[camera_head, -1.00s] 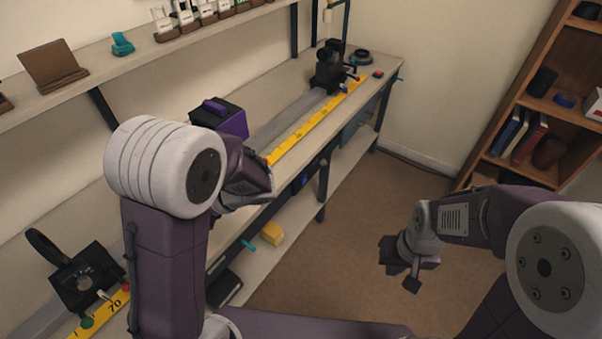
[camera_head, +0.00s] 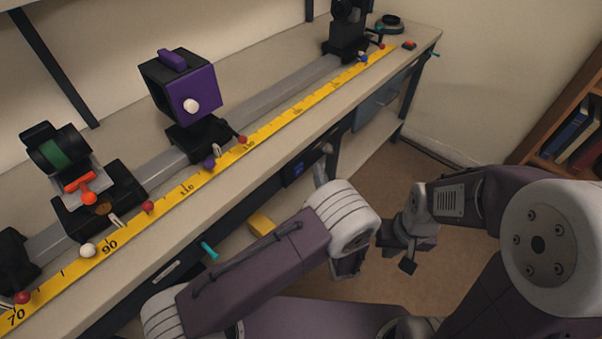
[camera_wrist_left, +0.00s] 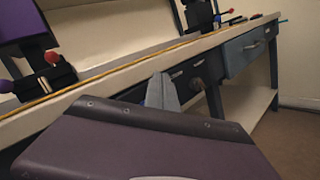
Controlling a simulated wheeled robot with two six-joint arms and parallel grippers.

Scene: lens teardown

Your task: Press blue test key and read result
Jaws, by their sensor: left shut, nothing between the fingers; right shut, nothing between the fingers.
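A small blue patch (camera_head: 298,168) shows on a dark unit under the bench's front edge; I cannot tell whether it is the test key or a display, and no result is readable. My left arm reaches across the front of the bench. Its gripper is mostly hidden behind its own arm in the head view; in the left wrist view its grey fingers (camera_wrist_left: 162,92) are together and empty, in front of the bench's dark underside. My right gripper (camera_head: 408,254) is shut and empty over the floor, apart from the bench.
A rail with a yellow scale (camera_head: 275,127) runs along the bench. On it stand a purple-faced box (camera_head: 193,92), a holder with a green lens (camera_head: 58,150) and a black far unit (camera_head: 347,38). Coloured knobs stick out near the front edge. A bookshelf (camera_head: 562,135) stands at the right.

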